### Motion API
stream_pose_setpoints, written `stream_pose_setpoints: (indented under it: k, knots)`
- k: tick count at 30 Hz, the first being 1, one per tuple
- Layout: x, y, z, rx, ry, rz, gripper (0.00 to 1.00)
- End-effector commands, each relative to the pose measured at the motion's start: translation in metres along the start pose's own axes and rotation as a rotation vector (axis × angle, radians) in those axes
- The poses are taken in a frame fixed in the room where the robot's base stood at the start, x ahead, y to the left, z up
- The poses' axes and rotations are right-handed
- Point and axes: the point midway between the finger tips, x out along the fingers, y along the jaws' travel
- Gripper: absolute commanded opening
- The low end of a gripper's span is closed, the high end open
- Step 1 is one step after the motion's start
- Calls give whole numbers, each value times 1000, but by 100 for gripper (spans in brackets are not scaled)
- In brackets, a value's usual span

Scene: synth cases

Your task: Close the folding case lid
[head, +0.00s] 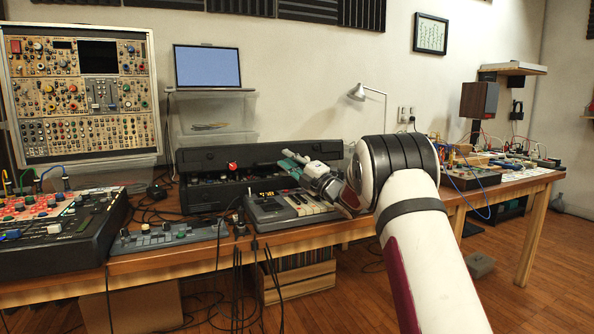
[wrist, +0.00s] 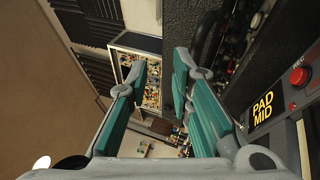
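The folding case (head: 195,198) is a long black case on the bench. Its dark lid (head: 215,158) stands raised along the back, and a row of knobs and a red cap show in the case below it. My gripper (head: 286,162) is at the right part of the case, in front of the lid; I cannot tell whether it touches. In the wrist view my gripper (wrist: 160,78) is open, teal pads apart, with nothing between them. A dark textured panel (wrist: 178,18), apparently part of the case, runs just beyond the fingers.
A grey keyboard unit (head: 275,212) stands directly in front of the case; its lit display (wrist: 262,108) is close to my gripper in the wrist view. A laptop (head: 207,67) on a clear stand is behind. A mixer (head: 170,236) and a synth rack (head: 85,95) are left. Cables hang at the front edge.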

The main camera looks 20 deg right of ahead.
Motion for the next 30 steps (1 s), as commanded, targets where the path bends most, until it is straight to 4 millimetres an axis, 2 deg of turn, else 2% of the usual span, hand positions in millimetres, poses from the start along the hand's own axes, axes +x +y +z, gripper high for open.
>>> stream_pose_setpoints:
  k: [3, 10, 26, 30]
  knots:
    - [-22, -4, -2, 4, 1, -7, 19]
    - [-44, -6, -3, 5, 4, -9, 19]
    - [-46, -7, -4, 7, 5, -11, 19]
    - [-42, 2, -3, 32, -31, -36, 19]
